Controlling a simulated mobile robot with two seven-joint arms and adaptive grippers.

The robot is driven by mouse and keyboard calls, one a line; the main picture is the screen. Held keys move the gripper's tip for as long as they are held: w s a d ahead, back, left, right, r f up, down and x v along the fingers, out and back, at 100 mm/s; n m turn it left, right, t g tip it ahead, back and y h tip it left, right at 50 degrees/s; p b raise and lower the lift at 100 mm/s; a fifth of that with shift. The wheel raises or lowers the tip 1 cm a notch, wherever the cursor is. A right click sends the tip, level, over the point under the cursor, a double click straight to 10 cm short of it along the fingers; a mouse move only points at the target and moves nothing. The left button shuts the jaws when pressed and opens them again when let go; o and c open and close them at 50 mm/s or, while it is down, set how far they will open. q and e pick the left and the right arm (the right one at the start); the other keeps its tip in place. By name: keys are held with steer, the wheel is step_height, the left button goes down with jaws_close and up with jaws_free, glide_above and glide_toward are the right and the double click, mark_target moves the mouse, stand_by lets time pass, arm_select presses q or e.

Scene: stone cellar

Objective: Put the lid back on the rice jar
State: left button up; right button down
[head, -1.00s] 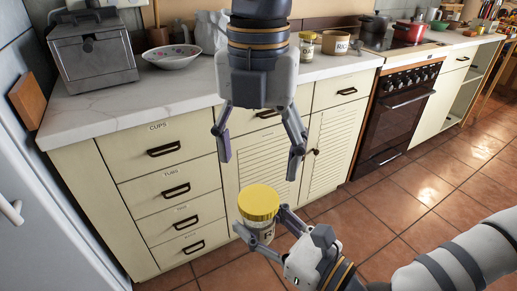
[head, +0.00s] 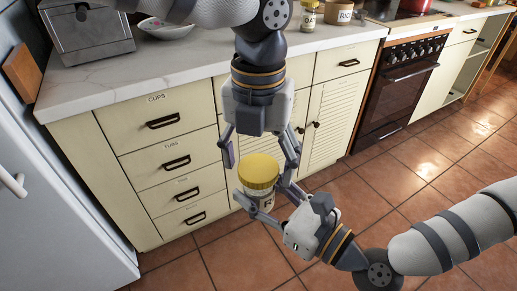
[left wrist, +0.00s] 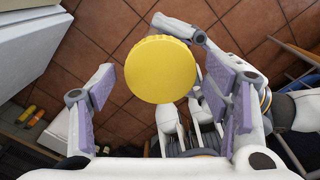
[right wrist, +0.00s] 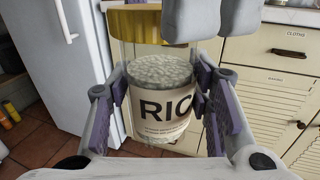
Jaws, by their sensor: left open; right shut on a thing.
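The rice jar (head: 266,198) is clear glass with a white label, rice showing inside in the right wrist view (right wrist: 163,75). My right gripper (head: 262,203) is shut around the jar's sides and holds it upright in the air in front of the drawers. The yellow lid (head: 259,169) sits on top of the jar; it also shows in the left wrist view (left wrist: 163,68). I cannot tell whether it is fully seated. My left gripper (head: 260,153) points down from above, open, its fingers spread on either side of the lid without visible contact.
The marble counter (head: 110,82) runs behind, with a bowl (head: 165,27), a small yellow-lidded jar (head: 309,15) and a labelled canister (head: 340,13). The cream drawers (head: 165,150) stand close behind both grippers. A fridge (head: 50,220) is at left. The tiled floor (head: 400,180) is open at right.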

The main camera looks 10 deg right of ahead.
arm_select(q)
steer(key=shift+c, duration=0.2)
steer(key=c, duration=1.2)
steer(key=shift+o, duration=0.2)
steer(key=m, duration=0.3)
steer(key=shift+m, duration=0.3)
steer(key=m, duration=0.5)
steer(key=o, duration=1.4)
steer(key=shift+c, duration=0.2)
step_height(320, 180, up, 12)
